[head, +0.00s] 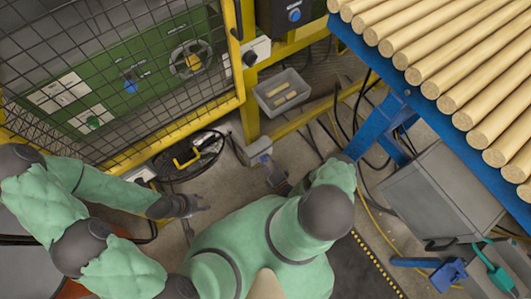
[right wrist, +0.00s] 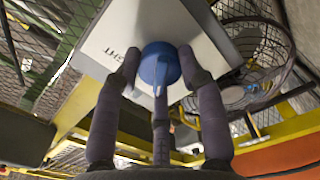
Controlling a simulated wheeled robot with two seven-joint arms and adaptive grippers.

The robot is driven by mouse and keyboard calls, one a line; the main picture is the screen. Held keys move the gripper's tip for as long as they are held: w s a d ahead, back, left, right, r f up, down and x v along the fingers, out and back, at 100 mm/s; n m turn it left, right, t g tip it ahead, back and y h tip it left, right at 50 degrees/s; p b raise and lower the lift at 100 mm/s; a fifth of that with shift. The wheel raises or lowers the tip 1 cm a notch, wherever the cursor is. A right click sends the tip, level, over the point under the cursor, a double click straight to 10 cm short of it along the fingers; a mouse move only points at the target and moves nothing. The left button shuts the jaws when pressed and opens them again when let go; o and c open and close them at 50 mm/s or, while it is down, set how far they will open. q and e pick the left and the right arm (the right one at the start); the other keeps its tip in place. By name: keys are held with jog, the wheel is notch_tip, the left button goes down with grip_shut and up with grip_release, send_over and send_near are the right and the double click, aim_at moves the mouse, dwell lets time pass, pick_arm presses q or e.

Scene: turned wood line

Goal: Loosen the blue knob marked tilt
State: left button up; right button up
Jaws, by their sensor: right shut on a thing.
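In the right wrist view a blue knob (right wrist: 160,66) sits on the face of a pale grey box (right wrist: 112,36). Dark letters beside the knob are partly covered by a finger, and I cannot read the whole word. My right gripper (right wrist: 158,82) is shut on this knob, with fingers on both sides and one below. In the head view my right gripper (head: 277,180) is at the small grey box (head: 258,148) by the yellow post, and the knob is hidden. My left gripper (head: 192,206) has its fingers spread, empty, above the floor.
Another blue knob (head: 130,87) is on the green panel behind the mesh guard (head: 150,118). One more blue knob (head: 294,15) is on a dark box at the top. A grey bin (head: 270,103) hangs nearby. Wooden rods (head: 450,50) lie on the blue-framed rack at right.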

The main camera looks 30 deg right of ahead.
jog(key=shift+a+n, duration=0.3)
jog(key=shift+n, duration=0.4)
jog(key=o, duration=1.1)
jog(key=shift+o, duration=0.2)
jog(key=shift+d, duration=0.15)
jog(key=s, duration=1.2)
jog(key=shift+d, duration=0.45)
